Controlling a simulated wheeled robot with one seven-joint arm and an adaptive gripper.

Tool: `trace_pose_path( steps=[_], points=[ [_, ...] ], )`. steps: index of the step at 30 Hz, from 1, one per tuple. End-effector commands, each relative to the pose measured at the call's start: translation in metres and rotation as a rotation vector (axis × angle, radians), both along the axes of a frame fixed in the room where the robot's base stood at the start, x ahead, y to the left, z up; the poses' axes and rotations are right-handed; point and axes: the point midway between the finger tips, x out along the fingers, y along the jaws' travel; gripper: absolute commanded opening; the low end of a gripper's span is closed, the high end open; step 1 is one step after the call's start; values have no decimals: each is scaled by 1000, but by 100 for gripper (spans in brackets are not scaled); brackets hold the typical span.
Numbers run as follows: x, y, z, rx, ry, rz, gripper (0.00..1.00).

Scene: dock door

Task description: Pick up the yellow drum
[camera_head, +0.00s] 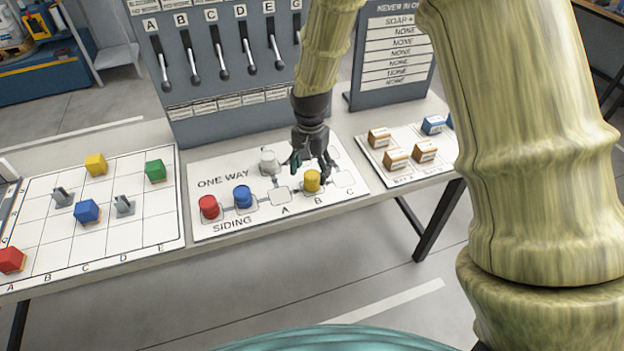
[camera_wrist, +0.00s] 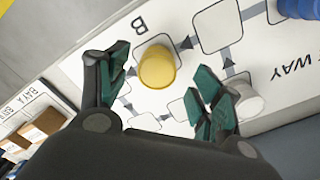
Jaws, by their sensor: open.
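The yellow drum (camera_head: 312,181) stands upright on the right part of the white siding board (camera_head: 240,169), at the square near the letter B. In the wrist view the yellow drum (camera_wrist: 157,67) lies between and a little beyond my fingertips. My gripper (camera_head: 308,163) is just above and behind the drum, pointing down, with its fingers apart. In the wrist view my gripper (camera_wrist: 160,85) shows green pads on both sides of the drum, with gaps to it. Nothing is held.
A white drum (camera_head: 269,161) stands close left of my gripper. A blue drum (camera_head: 242,196) and a red drum (camera_head: 208,207) stand farther left. A lever panel (camera_head: 215,95) rises behind. A card with several small boxes (camera_head: 397,158) lies to the right.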

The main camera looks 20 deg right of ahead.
Motion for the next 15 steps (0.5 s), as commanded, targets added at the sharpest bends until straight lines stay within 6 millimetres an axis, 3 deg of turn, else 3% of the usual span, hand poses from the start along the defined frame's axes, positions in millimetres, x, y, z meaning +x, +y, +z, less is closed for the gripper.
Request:
trace_pose_path(
  steps=[7, 15],
  points=[
    [1, -4, -25, 1, 1, 1, 66],
    [1, -4, -33, 0, -1, 1, 66]
  ],
)
